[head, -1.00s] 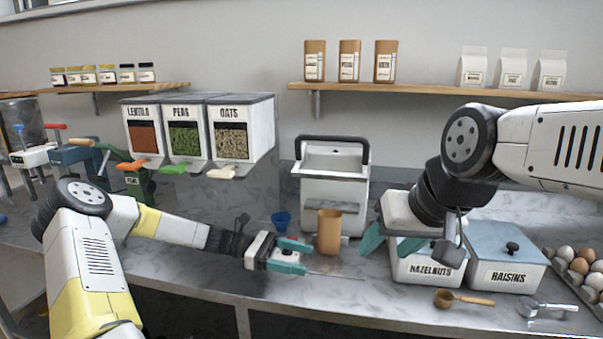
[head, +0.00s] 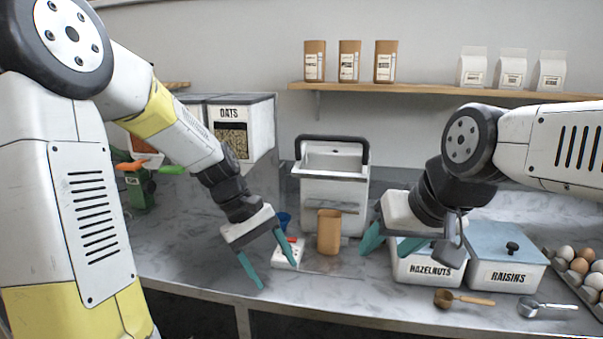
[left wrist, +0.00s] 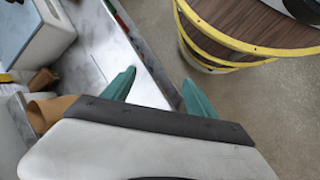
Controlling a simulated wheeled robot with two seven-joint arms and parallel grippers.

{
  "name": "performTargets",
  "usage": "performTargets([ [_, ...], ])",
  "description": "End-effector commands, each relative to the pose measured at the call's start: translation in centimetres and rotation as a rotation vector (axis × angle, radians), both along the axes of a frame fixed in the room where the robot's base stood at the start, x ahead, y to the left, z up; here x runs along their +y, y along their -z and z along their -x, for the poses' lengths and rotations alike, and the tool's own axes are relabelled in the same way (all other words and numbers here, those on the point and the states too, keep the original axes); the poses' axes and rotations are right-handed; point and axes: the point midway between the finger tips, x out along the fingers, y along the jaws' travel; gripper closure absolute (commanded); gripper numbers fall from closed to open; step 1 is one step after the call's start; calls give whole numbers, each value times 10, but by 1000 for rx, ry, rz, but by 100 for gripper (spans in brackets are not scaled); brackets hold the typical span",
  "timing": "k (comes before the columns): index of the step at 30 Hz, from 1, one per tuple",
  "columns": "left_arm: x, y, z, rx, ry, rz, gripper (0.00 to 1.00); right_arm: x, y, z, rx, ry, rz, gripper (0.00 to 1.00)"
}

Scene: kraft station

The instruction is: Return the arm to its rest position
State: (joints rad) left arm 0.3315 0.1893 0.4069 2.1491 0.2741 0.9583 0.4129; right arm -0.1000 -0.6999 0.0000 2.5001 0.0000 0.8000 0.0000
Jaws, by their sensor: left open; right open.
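My left gripper (head: 265,262) is open and empty, teal fingers pointing down over the front part of the counter. It is beside a small white device with red marks (head: 288,252), left of the brown paper bag (head: 329,232). In the left wrist view my left gripper (left wrist: 158,90) has its fingers spread apart with nothing between them. My right gripper (head: 392,243) is open above and beside the hazelnuts box (head: 425,266), and seems to hold nothing.
A white bin-like machine (head: 335,190) stands behind the bag. A blue cup (head: 284,219) is partly hidden by my left gripper. The raisins box (head: 505,268), a wooden scoop (head: 465,298), a metal scoop (head: 545,308) and an egg tray (head: 575,270) are at right. The left front counter is clear.

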Motion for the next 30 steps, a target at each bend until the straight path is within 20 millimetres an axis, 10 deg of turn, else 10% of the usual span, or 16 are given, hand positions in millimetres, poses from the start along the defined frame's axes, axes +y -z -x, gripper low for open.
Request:
performTargets([
  [15,65,-109,82,-674,331,-308,33,0,0,0,0,0,0,46],
  [30,79,-125,104,-836,402,-346,33,0,0,0,0,0,0,46],
])
